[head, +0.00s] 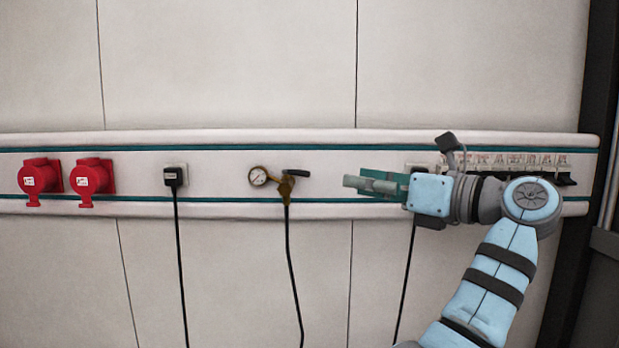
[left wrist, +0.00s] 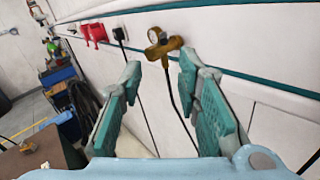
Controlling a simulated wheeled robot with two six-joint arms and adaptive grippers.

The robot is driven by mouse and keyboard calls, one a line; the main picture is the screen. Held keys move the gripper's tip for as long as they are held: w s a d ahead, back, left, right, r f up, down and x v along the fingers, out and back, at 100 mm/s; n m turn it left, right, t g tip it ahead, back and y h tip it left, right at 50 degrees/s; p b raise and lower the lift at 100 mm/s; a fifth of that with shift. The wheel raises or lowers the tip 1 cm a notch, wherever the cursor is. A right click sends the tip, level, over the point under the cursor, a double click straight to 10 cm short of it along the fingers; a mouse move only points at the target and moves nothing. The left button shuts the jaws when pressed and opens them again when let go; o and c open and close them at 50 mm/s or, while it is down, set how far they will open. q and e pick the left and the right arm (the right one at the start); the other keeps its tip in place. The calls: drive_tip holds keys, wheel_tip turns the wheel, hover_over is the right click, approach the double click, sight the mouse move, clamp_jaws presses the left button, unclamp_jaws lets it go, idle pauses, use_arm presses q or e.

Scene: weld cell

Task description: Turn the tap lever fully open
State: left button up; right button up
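The tap is a brass fitting (head: 285,186) on the white wall rail, with a round gauge (head: 258,176) on its left and a black hose hanging down. Its black lever (head: 296,173) sticks out to the right, about level. My left gripper (head: 362,186) is right of the tap, pointing left at it, with a gap between. In the left wrist view the teal-padded fingers (left wrist: 160,80) stand wide apart with nothing between them. The brass tap (left wrist: 163,45) shows beyond the fingertips there; I cannot make out the lever in that view. My right gripper is out of view.
Two red sockets (head: 90,178) and a black plug (head: 174,177) sit on the rail further left. A row of breaker switches (head: 515,162) is behind my left arm. A cable (head: 406,280) hangs below my gripper. The wall around the tap is clear.

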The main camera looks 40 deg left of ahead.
sight(310, 175)
use_arm(q)
drive_tip(key=a, duration=0.8)
drive_tip(key=w+a+p, duration=0.1)
drive_tip(key=a, duration=0.3)
drive_tip(key=shift+a+f, duration=0.2)
drive_tip(key=shift+a, duration=0.15)
drive_tip(key=shift+s, duration=0.2)
